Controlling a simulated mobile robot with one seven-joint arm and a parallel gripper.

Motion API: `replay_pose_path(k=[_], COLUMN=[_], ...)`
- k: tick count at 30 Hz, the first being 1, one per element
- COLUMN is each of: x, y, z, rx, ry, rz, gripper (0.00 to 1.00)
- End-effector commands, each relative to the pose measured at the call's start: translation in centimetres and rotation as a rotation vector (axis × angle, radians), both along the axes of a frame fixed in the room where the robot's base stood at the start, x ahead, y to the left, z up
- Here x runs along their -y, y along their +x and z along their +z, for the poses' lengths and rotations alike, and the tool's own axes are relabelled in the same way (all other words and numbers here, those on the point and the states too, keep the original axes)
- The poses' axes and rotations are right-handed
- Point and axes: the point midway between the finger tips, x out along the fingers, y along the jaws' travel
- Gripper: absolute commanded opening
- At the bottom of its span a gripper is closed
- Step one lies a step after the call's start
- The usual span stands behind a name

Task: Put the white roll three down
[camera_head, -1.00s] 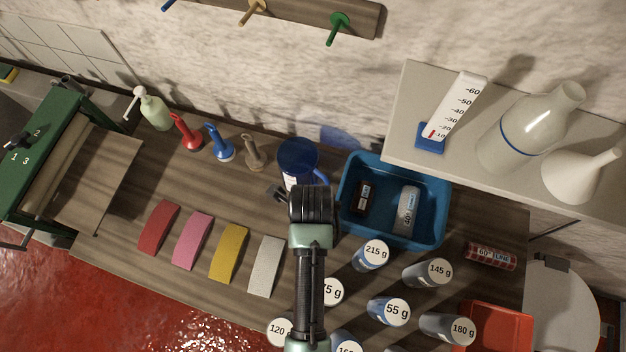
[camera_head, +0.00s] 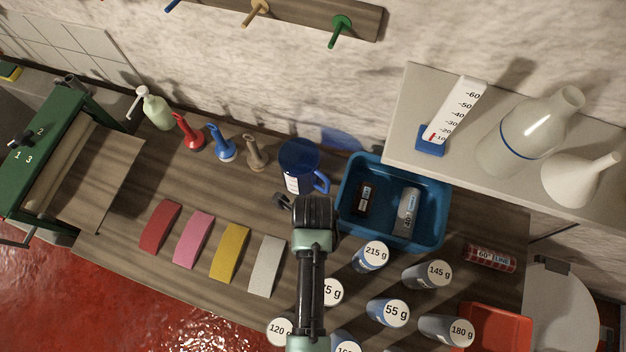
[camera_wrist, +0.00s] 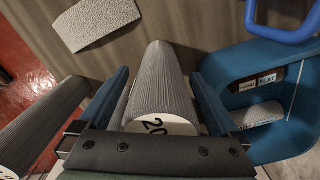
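No thing is plainly marked as the white roll. A ribbed pale grey cylinder (camera_wrist: 157,85) with a label starting "20" on its near end lies between the fingers of my gripper (camera_wrist: 160,95) in the wrist view. The fingers stand apart on either side of it, with a slim gap at the left. In the head view my gripper (camera_head: 300,205) is below the blue mug and left of the blue bin, seen from behind; its arm hides what is under it. A flat whitish strip (camera_head: 267,266) lies left of the arm; it also shows in the wrist view (camera_wrist: 97,20).
Several cylinders with gram labels, such as 215 g (camera_head: 372,254), stand at the lower right. The blue mug (camera_head: 299,165) is just above my gripper. A green machine (camera_head: 45,150) marked 1, 2, 3 stands at the left.

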Motion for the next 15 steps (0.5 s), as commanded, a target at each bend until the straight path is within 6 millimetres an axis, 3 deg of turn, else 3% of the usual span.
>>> replay_pose_path(k=[10,15], x=[0.0,0.0], y=[0.0,0.1], z=[0.6,2.9], rx=[0.001,0.004], ry=[-0.001,0.0], rz=[0.0,0.0], gripper=[0.98,0.98])
